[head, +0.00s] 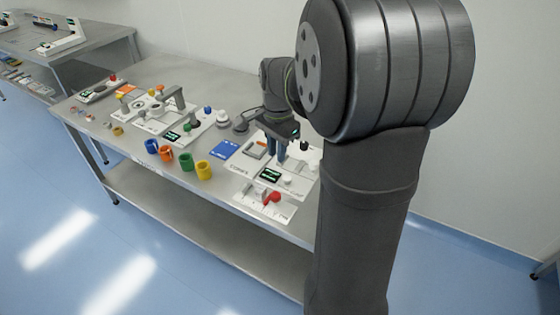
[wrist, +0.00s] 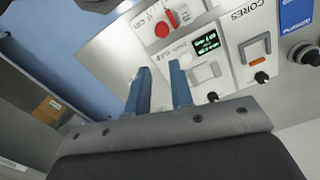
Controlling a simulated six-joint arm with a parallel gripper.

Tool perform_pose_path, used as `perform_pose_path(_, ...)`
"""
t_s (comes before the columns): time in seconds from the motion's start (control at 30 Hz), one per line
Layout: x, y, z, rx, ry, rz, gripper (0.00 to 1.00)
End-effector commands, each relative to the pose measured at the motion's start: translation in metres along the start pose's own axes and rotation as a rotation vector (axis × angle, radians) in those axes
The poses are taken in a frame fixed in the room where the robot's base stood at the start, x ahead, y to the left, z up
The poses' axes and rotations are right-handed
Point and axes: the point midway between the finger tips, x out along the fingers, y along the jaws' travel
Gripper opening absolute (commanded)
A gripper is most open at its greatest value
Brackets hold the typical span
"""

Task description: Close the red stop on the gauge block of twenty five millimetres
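The red stop (head: 272,197) sits on a white plate with a scale (head: 249,196) near the front edge of the bench. In the wrist view the red stop (wrist: 162,29) shows as a round red part on the same white plate (wrist: 142,23). A small grey piece lies close beside it; I cannot tell whether this is the gauge block or whether they touch. My gripper (head: 276,154) is above the white panel behind the plate. In the wrist view its two blue fingers (wrist: 160,72) are apart with nothing between them.
A white panel with a lit display (head: 270,174) and a panel marked CORES (wrist: 259,40) stand behind the plate. A blue card (head: 224,149) lies left of them. Several coloured cups, including a yellow one (head: 203,170), stand along the front. The floor before the bench is clear.

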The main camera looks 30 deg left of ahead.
Motion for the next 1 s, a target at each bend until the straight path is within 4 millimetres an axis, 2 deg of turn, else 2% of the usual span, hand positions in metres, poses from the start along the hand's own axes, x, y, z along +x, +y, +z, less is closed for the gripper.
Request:
perform_pose_path(0.03, 0.007, 0.006, -0.004, 0.031, -0.028, -0.001, 0.11)
perform_pose_path(0.1, 0.018, 0.018, -0.011, 0.093, -0.087, -0.012, 0.0)
perform_pose_path(0.4, 0.071, 0.079, -0.043, 0.514, -0.433, -0.159, 0.0)
perform_pose_path(0.6, 0.09, 0.111, -0.066, 0.791, -0.603, -0.303, 0.0)
perform_pose_path(0.8, 0.097, 0.128, -0.08, 0.943, -0.678, -0.394, 0.0)
perform_pose_path(1.0, 0.105, 0.124, -0.079, 0.966, -0.692, -0.41, 0.0)
